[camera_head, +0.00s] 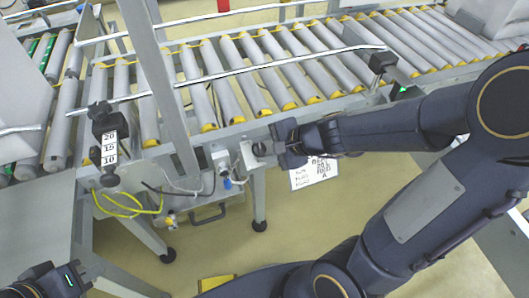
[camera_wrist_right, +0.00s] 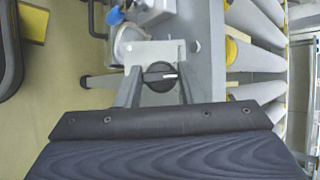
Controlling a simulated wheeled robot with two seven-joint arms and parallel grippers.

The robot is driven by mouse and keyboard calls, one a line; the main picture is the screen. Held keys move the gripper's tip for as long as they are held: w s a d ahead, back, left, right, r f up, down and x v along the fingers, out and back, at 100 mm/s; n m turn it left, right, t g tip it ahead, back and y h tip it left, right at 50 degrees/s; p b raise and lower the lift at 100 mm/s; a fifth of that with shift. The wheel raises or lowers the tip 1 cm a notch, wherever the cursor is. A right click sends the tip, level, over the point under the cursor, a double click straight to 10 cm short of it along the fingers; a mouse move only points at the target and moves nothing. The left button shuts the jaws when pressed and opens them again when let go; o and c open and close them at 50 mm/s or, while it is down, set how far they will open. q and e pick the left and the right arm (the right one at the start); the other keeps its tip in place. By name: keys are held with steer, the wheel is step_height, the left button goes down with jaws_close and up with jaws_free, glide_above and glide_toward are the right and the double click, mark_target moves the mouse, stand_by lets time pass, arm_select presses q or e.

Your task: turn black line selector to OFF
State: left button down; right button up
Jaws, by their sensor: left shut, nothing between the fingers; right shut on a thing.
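The black line selector (camera_wrist_right: 157,76) is a round knob with a white pointer mark, set on a light grey plate (camera_wrist_right: 140,52). In the wrist view its mark points to the right. It also shows in the head view as a dark knob (camera_head: 259,149) on a small plate beside the conveyor frame. My right gripper (camera_wrist_right: 158,82) is shut on the selector, one finger on each side of it. In the head view the right gripper (camera_head: 273,148) reaches it from the right. My left gripper (camera_head: 84,277) is shut and empty at the bottom left, far from the selector. No OFF lettering is readable.
The roller conveyor (camera_head: 250,87) runs behind the selector. A grey box with a blue-tipped fitting (camera_head: 227,183) sits left of it, with yellow cables (camera_head: 125,208) further left. A printed sign (camera_head: 313,173) hangs to the right, partly behind my gripper.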

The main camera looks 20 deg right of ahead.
steer(key=shift+m, duration=0.3)
steer(key=o, duration=1)
